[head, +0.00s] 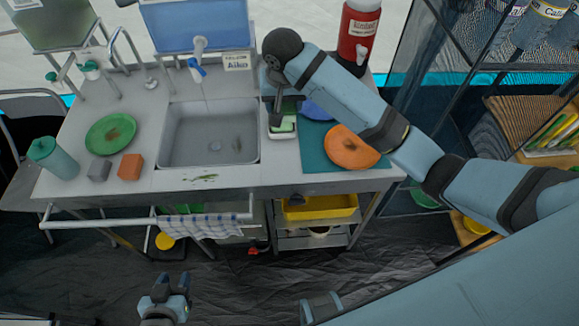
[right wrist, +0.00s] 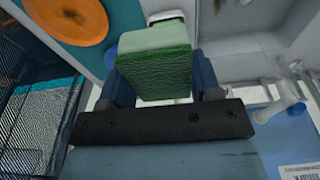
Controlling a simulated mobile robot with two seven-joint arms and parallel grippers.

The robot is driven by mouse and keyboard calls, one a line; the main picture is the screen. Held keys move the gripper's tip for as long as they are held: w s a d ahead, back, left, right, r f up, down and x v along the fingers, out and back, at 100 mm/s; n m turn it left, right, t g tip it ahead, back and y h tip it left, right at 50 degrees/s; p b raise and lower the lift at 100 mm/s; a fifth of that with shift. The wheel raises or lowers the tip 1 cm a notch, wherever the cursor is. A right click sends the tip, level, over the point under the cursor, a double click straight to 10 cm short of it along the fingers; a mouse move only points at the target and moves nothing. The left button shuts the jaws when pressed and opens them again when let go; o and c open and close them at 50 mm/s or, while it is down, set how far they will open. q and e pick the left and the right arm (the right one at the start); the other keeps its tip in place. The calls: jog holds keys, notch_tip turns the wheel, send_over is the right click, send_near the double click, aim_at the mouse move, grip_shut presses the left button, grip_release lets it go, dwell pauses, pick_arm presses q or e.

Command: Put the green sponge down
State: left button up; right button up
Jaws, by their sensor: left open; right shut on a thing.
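The green sponge (head: 286,126) is at the small white dish (head: 284,137) right of the sink. In the right wrist view the sponge (right wrist: 155,72) sits between the two fingers of my right gripper (right wrist: 160,82), which is shut on it. A bit of white shows just beyond the sponge there; I cannot tell whether the sponge touches the dish floor. In the head view my right gripper (head: 277,112) reaches down over the dish. My left gripper (head: 168,290) is open and empty, low in front of the counter.
The sink (head: 210,140) lies left of the dish. On the right, an orange plate (head: 352,147) and a blue plate (head: 317,110) are on a teal mat (head: 314,157). A red dispenser (head: 358,30) stands behind. A green plate (head: 110,134), cup (head: 52,157) and blocks (head: 131,167) stand left.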

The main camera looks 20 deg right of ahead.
jog(key=shift+s+a, duration=0.15)
jog(key=shift+s, duration=0.15)
jog(key=shift+s+a+f, duration=0.1)
jog(key=shift+f, duration=0.15)
send_over(284, 160)
jog(key=f, duration=1.5)
jog(key=shift+s+f, duration=0.1)
jog(key=shift+s, duration=0.1)
jog(key=shift+f+p, duration=0.3)
jog(key=shift+f, duration=1.8)
jog(key=o, duration=0.9)
jog(key=shift+f, duration=0.15)
